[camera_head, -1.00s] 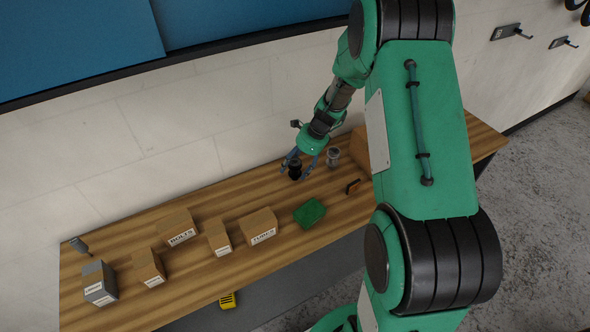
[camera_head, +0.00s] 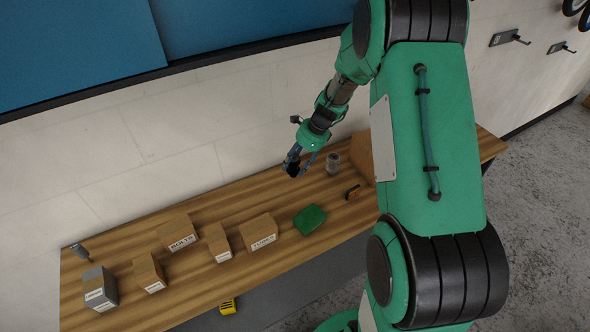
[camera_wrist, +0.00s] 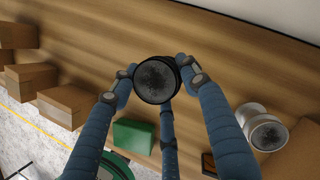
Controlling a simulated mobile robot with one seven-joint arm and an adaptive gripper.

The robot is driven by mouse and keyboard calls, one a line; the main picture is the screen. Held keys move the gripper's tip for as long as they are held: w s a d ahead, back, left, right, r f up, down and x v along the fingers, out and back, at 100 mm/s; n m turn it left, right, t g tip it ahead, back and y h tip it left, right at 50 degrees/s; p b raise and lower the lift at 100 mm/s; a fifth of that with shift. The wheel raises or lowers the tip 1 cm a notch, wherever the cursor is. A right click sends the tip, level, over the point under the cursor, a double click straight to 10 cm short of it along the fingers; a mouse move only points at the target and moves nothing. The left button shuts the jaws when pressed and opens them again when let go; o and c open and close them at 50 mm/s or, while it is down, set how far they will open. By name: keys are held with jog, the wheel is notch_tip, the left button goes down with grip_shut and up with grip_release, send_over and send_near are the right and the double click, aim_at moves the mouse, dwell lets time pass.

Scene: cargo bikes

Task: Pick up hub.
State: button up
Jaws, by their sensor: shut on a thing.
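A round black hub (camera_wrist: 157,80) with a dark grey end face sits between the blue fingers of my gripper (camera_wrist: 160,76) in the wrist view. The fingers touch it from both sides, with a third finger below. In the head view my gripper (camera_head: 298,166) is shut around the dark hub (camera_head: 293,169), over the back part of the wooden bench. The fingers partly hide the hub there. It appears to be a little above the bench top, but the gap is hard to judge.
A silver cylindrical part (camera_head: 333,163) stands close to the right of my gripper. On the bench (camera_head: 215,279) are a green box (camera_head: 309,219), a small dark block (camera_head: 353,192) and several cardboard boxes (camera_head: 259,232) to the left. The wall is close behind.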

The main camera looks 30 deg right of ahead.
jog(key=shift+r+p, duration=0.35)
jog(key=shift+r, duration=2.35)
jog(key=shift+d, duration=0.15)
jog(key=s+d+r+m+p, duration=0.1)
jog(key=s+d+r+p, duration=0.2)
jog(key=s+d, duration=0.7)
jog(key=s+d+r+m+t+p, duration=0.1)
jog(key=s+d+r+p, duration=0.3)
jog(key=s+d, duration=0.7)
notch_tip(320, 180, up, 2)
jog(key=shift+s+d+r+h, duration=0.15)
jog(key=shift+s+h, duration=0.1)
jog(key=shift+h, duration=0.05)
jog(key=shift+w, duration=0.1)
jog(key=w+d+f, duration=0.1)
jog(key=w+d, duration=0.9)
jog(key=w, duration=0.2)
jog(key=shift+d+f+p, duration=0.2)
jog(key=shift+f+p, duration=0.1)
jog(key=shift+p, duration=0.1)
